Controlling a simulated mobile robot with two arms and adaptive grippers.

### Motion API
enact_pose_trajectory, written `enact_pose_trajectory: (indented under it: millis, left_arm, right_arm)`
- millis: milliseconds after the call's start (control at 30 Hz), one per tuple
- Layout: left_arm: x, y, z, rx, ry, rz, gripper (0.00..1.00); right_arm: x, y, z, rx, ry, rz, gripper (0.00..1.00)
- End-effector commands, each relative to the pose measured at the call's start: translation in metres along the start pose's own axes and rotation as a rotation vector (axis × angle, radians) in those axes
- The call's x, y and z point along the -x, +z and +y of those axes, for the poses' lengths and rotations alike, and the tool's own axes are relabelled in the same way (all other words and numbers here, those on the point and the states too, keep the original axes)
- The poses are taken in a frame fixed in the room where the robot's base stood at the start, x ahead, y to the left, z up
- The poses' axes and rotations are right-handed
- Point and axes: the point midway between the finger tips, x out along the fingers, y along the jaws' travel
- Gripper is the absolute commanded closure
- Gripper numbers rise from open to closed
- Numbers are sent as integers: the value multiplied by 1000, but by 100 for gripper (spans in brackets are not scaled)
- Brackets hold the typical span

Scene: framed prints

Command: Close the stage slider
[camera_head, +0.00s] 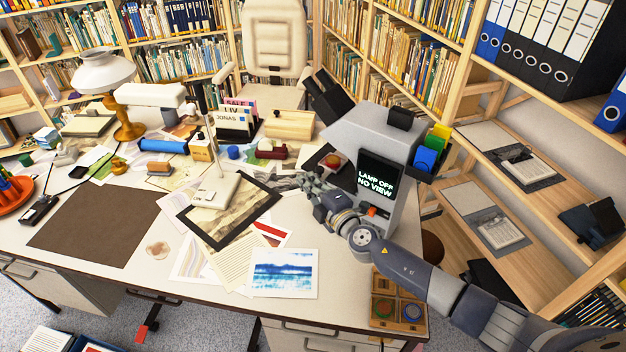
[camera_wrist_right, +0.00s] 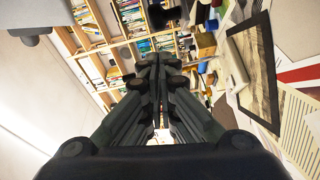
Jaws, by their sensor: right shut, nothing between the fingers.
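A grey viewer machine (camera_head: 375,135) stands on the right part of the desk. Its dark screen (camera_head: 379,178) reads "LAMP OFF NO VIEW". A dark flat part with a round reddish piece (camera_head: 333,160) sticks out at the machine's left side; it may be the stage slider, but I cannot tell for sure. My right gripper (camera_head: 280,184) is shut and empty, in front of and left of the machine, above the desk near a framed print (camera_head: 232,222). In the right wrist view its fingers (camera_wrist_right: 158,65) are together. My left gripper is not in view.
The desk (camera_head: 180,290) holds loose prints, a lamp (camera_head: 105,80), a brown mat (camera_head: 95,228) and several small items. A wooden tray (camera_head: 384,283) with coloured discs sits at the front right edge. Shelves stand behind and at the right.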

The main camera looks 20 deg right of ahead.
Motion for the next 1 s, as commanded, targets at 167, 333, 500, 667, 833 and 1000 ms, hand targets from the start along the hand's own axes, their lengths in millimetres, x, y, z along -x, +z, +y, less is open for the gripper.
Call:
enact_pose_trajectory:
  millis: [167,333,500,667,833,1000]
  left_arm:
    - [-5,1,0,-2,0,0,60]
    - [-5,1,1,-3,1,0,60]
    - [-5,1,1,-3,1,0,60]
    - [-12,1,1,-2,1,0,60]
    - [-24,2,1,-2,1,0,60]
    - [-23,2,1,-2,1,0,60]
  right_arm:
    - [-3,12,-1,1,1,2,100]
    - [-4,15,0,-1,0,2,100]
    - [-4,15,0,-1,0,2,100]
    - [-6,21,-1,-1,2,0,100]
    - [-12,34,1,-1,2,0,100]
    - [-13,36,4,-1,1,1,100]
